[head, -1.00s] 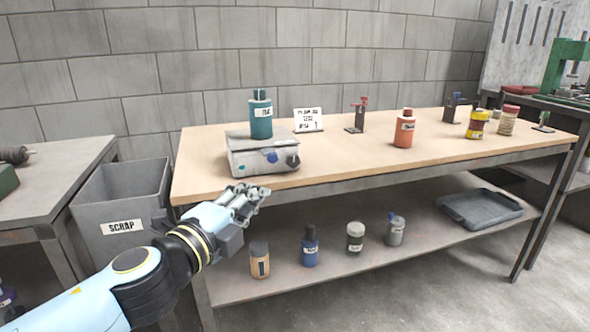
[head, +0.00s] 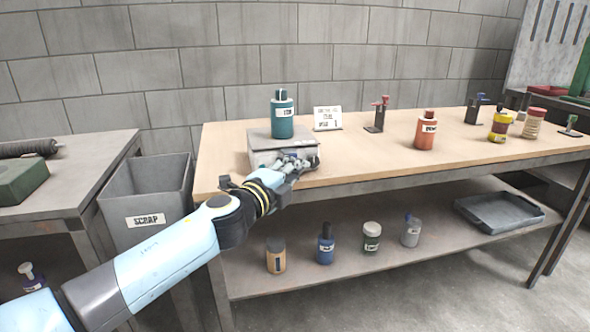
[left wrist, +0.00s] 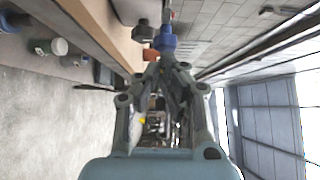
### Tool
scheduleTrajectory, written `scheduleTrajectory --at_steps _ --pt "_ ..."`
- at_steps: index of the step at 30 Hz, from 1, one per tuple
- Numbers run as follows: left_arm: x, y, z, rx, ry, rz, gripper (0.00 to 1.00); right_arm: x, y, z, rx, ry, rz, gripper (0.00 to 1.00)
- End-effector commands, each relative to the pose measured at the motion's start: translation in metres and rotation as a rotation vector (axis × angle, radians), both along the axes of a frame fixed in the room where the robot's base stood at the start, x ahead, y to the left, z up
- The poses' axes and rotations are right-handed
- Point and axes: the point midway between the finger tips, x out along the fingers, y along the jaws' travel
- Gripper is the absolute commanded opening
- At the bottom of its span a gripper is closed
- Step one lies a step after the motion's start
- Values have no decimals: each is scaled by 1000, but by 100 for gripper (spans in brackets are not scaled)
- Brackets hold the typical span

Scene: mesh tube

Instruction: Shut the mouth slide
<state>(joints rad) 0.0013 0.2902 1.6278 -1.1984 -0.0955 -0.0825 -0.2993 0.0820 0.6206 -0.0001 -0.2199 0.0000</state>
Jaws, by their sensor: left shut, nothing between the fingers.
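I cannot make out a mouth slide or a mesh tube in these frames. My left gripper (head: 292,166) is shut and empty at the front of a grey scale-like box (head: 262,141) on the workbench. The gripper hides much of the box's front face, and I cannot tell if it touches it. In the left wrist view the closed fingers (left wrist: 167,66) point at a small blue part (left wrist: 165,42); contact is unclear. A teal labelled bottle (head: 283,119) stands upright on the box. My right gripper is not in view.
Several bottles and a grey tray (head: 498,210) are on the lower shelf. A scrap bin (head: 150,190) stands left of the bench.

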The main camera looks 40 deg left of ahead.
Motion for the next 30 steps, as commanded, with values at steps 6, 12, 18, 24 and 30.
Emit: scheduleTrajectory --at_steps 6,12,18,24,30 --pt "0 0 0 1 0 0 0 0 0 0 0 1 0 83" --pt "15 17 -2 4 -1 -1 0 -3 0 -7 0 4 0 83" --pt "23 28 -1 1 1 2 0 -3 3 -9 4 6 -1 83" --pt "23 28 -1 1 2 4 0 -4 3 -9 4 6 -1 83" --pt "23 28 -1 1 2 3 0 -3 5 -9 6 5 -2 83"
